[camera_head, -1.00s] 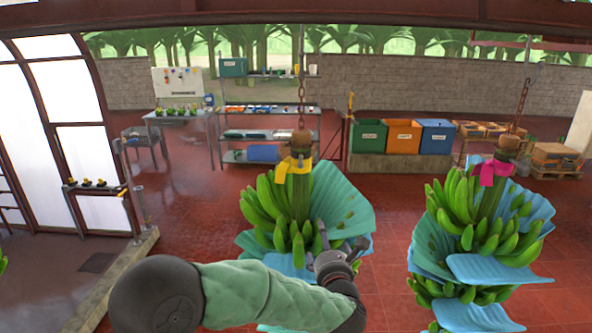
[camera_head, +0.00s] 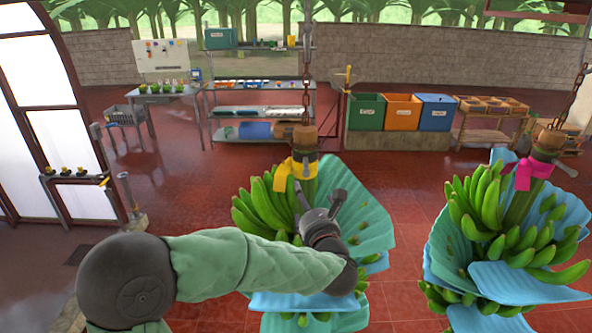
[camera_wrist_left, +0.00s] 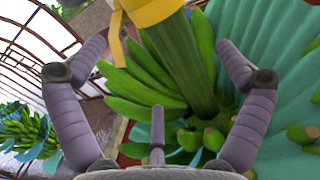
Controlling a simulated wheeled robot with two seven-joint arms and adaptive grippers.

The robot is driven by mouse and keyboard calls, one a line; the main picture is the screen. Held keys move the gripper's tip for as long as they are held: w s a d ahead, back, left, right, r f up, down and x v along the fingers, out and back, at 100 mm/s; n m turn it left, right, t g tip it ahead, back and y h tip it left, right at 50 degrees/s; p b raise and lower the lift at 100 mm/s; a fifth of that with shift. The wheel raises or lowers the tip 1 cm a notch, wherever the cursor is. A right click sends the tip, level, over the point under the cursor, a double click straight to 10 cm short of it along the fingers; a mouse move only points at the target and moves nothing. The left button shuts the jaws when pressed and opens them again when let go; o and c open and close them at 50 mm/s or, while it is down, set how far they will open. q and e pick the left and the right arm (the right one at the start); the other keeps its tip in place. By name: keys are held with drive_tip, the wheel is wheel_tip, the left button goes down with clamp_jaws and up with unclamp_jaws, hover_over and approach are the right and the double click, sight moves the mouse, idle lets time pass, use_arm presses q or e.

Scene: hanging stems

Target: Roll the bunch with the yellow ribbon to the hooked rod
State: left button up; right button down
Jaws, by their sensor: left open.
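The bunch with the yellow ribbon (camera_head: 266,209) hangs from a chain at the middle of the head view, with blue-green sheets among its green bananas. Its yellow ribbon (camera_head: 303,168) is tied round the top of the stem, below a brown cap. My left gripper (camera_head: 318,194) is open in front of the upper stem, just below the ribbon. In the left wrist view the stem (camera_wrist_left: 180,65) shows between the spread fingers; contact cannot be told. A thin upright rod with a yellow top (camera_head: 348,76), perhaps the hooked rod, stands beyond the bunch. My right gripper is out of view.
A bunch with a pink ribbon (camera_head: 525,172) hangs at the right, with a gap between the bunches. Behind are a metal shelf (camera_head: 262,112), a green bin (camera_head: 365,112), an orange bin (camera_head: 401,112) and a blue bin (camera_head: 437,112). Red floor lies open between.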

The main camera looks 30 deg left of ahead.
sight(303, 184)
use_arm(q)
drive_tip(key=shift+w+a+r, duration=0.1)
drive_tip(key=shift+w+a, duration=0.05)
drive_tip(key=shift+w, duration=0.05)
drive_tip(key=shift+a+r, duration=0.1)
drive_tip(key=shift+r, duration=0.05)
drive_tip(key=shift+w+a+r+p, duration=0.1)
drive_tip(key=shift+w+a+p, duration=0.15)
drive_tip(key=shift+w+p, duration=0.05)
drive_tip(key=p+x, duration=0.2)
drive_tip(key=x, duration=0.6)
drive_tip(key=shift+w+a, duration=0.3)
